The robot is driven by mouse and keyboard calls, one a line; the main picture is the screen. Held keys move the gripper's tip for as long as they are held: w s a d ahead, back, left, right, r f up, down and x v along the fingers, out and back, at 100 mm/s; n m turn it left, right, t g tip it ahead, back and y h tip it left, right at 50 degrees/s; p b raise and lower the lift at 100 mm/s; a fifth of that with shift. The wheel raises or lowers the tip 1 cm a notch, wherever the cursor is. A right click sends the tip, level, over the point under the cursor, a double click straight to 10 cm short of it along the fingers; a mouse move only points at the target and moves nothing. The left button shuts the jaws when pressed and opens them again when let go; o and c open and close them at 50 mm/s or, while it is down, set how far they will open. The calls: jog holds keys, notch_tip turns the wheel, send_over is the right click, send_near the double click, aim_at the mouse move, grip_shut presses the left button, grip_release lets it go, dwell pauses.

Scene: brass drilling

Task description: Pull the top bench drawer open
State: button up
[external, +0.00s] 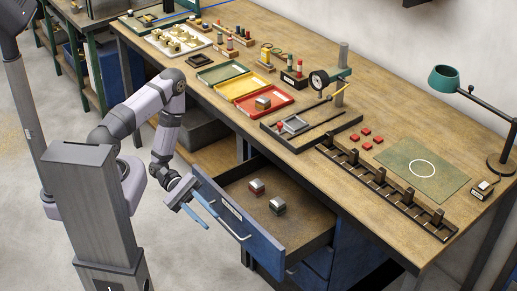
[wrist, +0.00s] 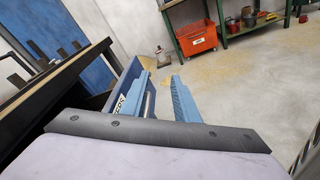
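The top bench drawer (external: 268,235) stands well out from the bench in the external view, with its blue front facing my arm. Its pale bar handle (external: 234,223) runs along that front. My gripper (external: 211,221) is at the left end of the drawer front, close to the handle. In the wrist view its two blue fingers (wrist: 160,75) are spread apart, with the drawer front (wrist: 124,90) on the left. Whether a finger touches the handle is unclear.
The bench top (external: 228,120) above holds red, yellow and green trays (external: 245,86), a dial gauge stand (external: 330,80), a black rack (external: 385,190) and a green lamp (external: 446,78). The floor in front of the drawer is clear. An orange bin (wrist: 197,38) stands farther off.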

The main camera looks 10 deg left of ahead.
jog(key=s+a+f+g+y+b, duration=0.2)
jog(key=s+a+f+g+b, duration=0.15)
jog(key=f, duration=0.35)
jog(key=m+t+h+b, duration=0.6)
jog(key=m+h+b, duration=0.15)
jog(key=m, duration=0.25)
send_near(223, 221)
jog(key=d, duration=0.3)
jog(key=shift+s+a+r+y+b, duration=0.25)
jog(key=shift+s+y+b, duration=0.1)
jog(key=shift+s+b, duration=0.15)
jog(key=shift+p+x, duration=0.75)
jog(key=shift+x, duration=2.9)
jog(key=shift+f, duration=0.15)
